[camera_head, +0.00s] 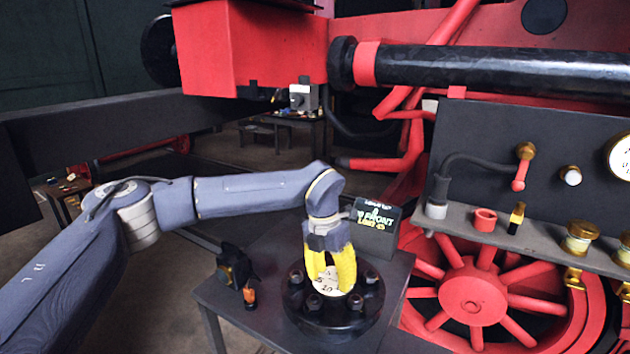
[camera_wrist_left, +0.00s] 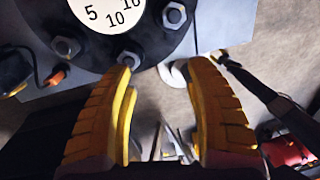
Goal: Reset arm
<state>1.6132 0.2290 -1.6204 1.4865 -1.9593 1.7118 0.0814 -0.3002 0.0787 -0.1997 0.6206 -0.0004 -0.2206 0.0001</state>
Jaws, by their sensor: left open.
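My left gripper (camera_head: 333,284) points down with yellow fingers in front of a round white dial (camera_head: 328,283) on a black bolted flange (camera_head: 330,317). In the left wrist view the fingers (camera_wrist_left: 163,72) stand apart with nothing between their tips. The dial (camera_wrist_left: 110,12) and the flange (camera_wrist_left: 85,45) with its hex nuts lie beyond the fingertips at the top of that view. Whether a finger touches the flange I cannot tell. My left arm reaches in from the left, bent down at the wrist. My right gripper is not in view.
The flange sits on a small grey table (camera_head: 237,298) with a dark tool (camera_head: 234,266) and a black sign (camera_head: 375,228). At right, a grey shelf (camera_head: 480,235) carries a red cup (camera_head: 485,219) and brass fittings, above a red spoked wheel (camera_head: 472,294).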

